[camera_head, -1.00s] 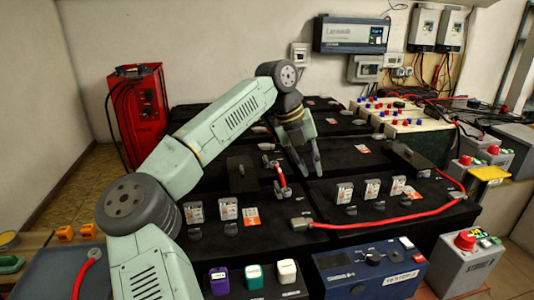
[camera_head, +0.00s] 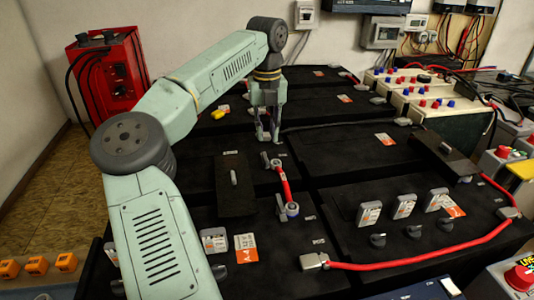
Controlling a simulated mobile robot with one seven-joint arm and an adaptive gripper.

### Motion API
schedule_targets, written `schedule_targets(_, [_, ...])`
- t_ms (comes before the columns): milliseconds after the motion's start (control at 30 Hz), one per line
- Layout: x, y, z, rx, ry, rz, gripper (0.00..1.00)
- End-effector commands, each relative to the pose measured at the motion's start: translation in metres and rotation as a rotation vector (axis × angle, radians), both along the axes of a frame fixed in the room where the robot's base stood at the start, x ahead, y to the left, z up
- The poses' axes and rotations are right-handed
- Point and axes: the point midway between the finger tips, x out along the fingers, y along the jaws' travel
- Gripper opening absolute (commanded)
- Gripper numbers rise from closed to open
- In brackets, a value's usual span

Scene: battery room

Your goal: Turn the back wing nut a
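A short red cable (camera_head: 285,185) joins two terminals on the black batteries in the middle. Its back end has a small grey wing nut (camera_head: 276,163); its front end has a ring-like fitting (camera_head: 291,209) with a grey wing nut (camera_head: 281,205) beside it. My gripper (camera_head: 268,138) points straight down just behind the back end of the cable. Its two fingers are apart, with a gap between them. It looks empty, and the back wing nut appears in front of the fingertips, not between them. The exact height of the fingertips above the battery is hard to tell.
A black cover with an upright handle (camera_head: 234,180) lies left of the red cable. A long red cable (camera_head: 420,262) crosses the front right battery. Small grey boxes (camera_head: 404,207) stand there. A red charger (camera_head: 107,80) stands back left. The battery top right of my gripper is mostly clear.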

Motion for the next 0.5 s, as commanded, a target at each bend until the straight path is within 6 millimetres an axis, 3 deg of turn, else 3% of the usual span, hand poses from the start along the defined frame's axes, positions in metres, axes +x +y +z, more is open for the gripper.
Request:
schedule_targets(300, [-0.001, 0.0, -0.061, -0.003, 0.003, -0.002, 0.18])
schedule_targets(500, [0.0, -0.001, -0.084, -0.003, 0.001, -0.001, 0.18])
